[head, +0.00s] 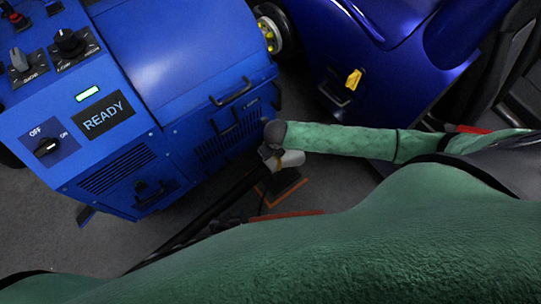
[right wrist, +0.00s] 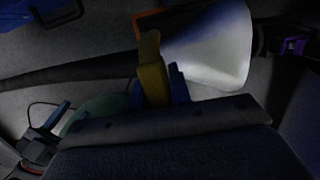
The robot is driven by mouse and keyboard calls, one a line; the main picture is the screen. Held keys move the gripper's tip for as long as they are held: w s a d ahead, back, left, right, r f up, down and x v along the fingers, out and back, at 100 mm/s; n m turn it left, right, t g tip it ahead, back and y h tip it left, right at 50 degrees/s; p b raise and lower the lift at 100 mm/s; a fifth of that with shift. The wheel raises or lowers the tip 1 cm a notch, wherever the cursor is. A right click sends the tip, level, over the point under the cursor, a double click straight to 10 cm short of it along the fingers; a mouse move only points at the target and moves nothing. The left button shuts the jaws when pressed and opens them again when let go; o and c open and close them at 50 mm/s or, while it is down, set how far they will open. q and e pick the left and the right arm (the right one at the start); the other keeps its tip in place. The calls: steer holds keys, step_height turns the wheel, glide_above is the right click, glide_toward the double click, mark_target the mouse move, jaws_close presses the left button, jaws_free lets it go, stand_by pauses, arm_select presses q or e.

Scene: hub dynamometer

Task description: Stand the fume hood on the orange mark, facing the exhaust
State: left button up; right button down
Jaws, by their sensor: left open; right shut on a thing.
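The fume hood's pale cone (head: 292,158) is low beside the blue machine, with a dark pole running down-left from it. In the right wrist view the cone (right wrist: 212,48) lies on its side in the picture, with a yellow grip (right wrist: 152,72) beside it. My right gripper (right wrist: 155,88) is shut on this grip, its blue fingers partly hidden. The orange mark (head: 282,192) shows in part on the floor below the hood; I cannot tell whether the hood's base touches it. My left gripper (right wrist: 42,130) appears open and empty near the orange edging; my green arm mostly hides it from the head.
The blue machine with a READY display (head: 107,114) stands at left, close to the hood. A blue car body (head: 375,55) with a yellow latch (head: 354,78) stands at upper right. A wheel (head: 270,33) is between them. Another orange strip (head: 288,215) shows on the grey floor.

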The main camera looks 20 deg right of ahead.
steer(key=shift+w, duration=0.15)
steer(key=c, duration=1.3)
jaws_free()
steer(key=shift+f, duration=0.15)
steer(key=r, duration=0.4)
steer(key=s+r+p, duration=0.1)
steer(key=r, duration=0.7)
steer(key=shift+s+d, duration=0.3)
steer(key=shift+s, duration=0.1)
